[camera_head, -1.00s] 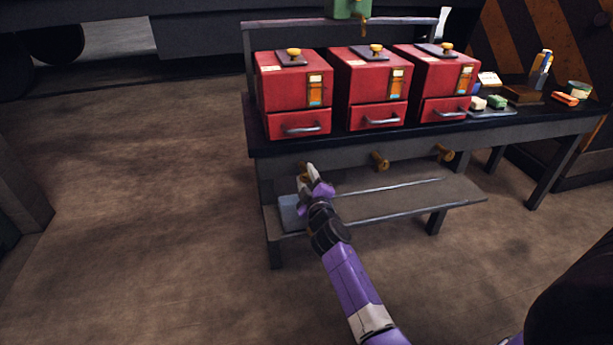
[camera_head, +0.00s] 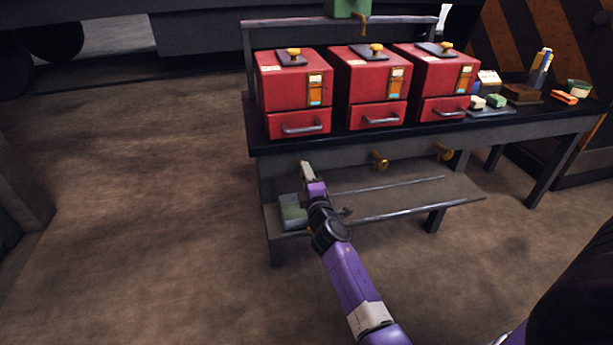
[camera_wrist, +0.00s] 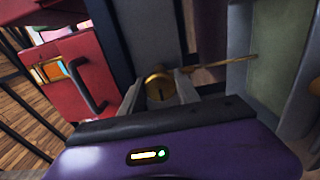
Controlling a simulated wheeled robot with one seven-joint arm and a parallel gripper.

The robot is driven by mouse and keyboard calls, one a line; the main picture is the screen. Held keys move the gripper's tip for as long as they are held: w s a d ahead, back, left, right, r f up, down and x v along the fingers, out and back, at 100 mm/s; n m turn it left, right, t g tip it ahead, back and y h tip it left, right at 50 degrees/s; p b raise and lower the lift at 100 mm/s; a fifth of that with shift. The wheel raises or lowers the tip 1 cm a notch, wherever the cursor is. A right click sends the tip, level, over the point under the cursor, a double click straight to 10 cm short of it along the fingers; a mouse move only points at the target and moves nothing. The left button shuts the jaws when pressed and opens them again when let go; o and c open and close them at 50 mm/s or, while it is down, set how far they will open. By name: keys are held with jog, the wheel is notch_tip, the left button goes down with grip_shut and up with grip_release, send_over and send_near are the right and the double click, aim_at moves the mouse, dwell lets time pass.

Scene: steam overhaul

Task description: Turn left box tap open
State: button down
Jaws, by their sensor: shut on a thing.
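The left red box (camera_head: 288,88) stands on the bench's left end, with a brass knob on top and a drawer with a handle. Its brass tap sits below it on the bench front and is covered by my gripper in the head view. In the wrist view the round brass tap (camera_wrist: 160,88) shows between the fingers of my gripper (camera_wrist: 165,92). My gripper is shut on the tap; in the head view my gripper (camera_head: 306,172) reaches up to the bench front. A thin brass rod (camera_wrist: 220,63) runs to the right of the tap in the wrist view.
The middle tap (camera_head: 379,160) and right tap (camera_head: 444,152) stick out below the middle box (camera_head: 366,86) and right box (camera_head: 437,82). A lower shelf (camera_head: 400,198) holds a small greenish container (camera_head: 292,214) at its left. Small items lie on the bench's right.

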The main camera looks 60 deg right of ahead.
jog(key=shift+f, duration=0.1)
dwell(0.3)
jog(key=c, duration=0.9)
grip_release()
jog(key=v, duration=0.8)
